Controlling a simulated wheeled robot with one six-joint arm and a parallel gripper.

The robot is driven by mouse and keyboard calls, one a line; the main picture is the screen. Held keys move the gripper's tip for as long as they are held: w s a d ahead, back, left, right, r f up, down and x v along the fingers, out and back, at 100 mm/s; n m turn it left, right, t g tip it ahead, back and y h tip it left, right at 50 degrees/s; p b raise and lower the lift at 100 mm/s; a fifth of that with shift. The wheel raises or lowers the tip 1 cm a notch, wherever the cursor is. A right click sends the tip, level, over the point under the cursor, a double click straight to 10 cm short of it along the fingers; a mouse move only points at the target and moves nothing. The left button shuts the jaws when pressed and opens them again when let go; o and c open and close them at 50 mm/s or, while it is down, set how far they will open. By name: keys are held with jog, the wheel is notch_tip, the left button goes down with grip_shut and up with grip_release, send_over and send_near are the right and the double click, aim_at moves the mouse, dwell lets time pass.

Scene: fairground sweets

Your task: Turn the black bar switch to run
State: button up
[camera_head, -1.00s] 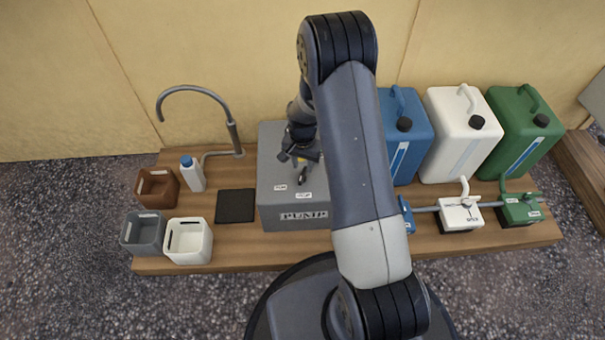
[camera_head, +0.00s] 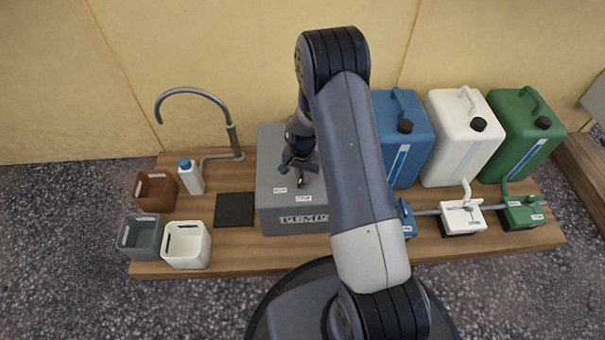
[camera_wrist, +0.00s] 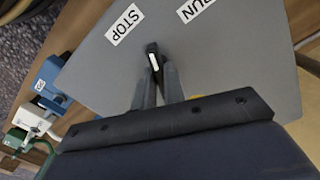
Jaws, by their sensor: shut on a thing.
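The black bar switch (camera_wrist: 153,56) sits on top of the grey pump box (camera_head: 270,160), with a white line along the bar. In the wrist view the bar points between the STOP label (camera_wrist: 124,24) and the RUN label (camera_wrist: 196,8), leaning slightly towards STOP. My gripper (camera_wrist: 157,80) is shut on the bar, one finger on each side. In the head view my gripper (camera_head: 300,176) is over the box top, and my arm hides the box's right part.
To the right stand blue (camera_head: 405,150), white (camera_head: 462,150) and green (camera_head: 522,145) canisters, with tap boxes before them. To the left are a curved spout (camera_head: 232,140), a white bottle (camera_head: 191,178), a black pad (camera_head: 234,209) and brown (camera_head: 155,205), grey and white bins.

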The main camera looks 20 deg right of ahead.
aim_at(302, 176)
grip_shut()
jog(key=m, duration=0.4)
jog(key=shift+m, duration=0.4)
jog(key=shift+m+p, duration=0.35)
jog(key=shift+m, duration=1.85)
jog(key=o, duration=0.7)
grip_release()
jog(key=shift+c, duration=0.2)
notch_tip(302, 176, up, 11)
jog(key=p, duration=0.4)
jog(key=shift+f, duration=0.15)
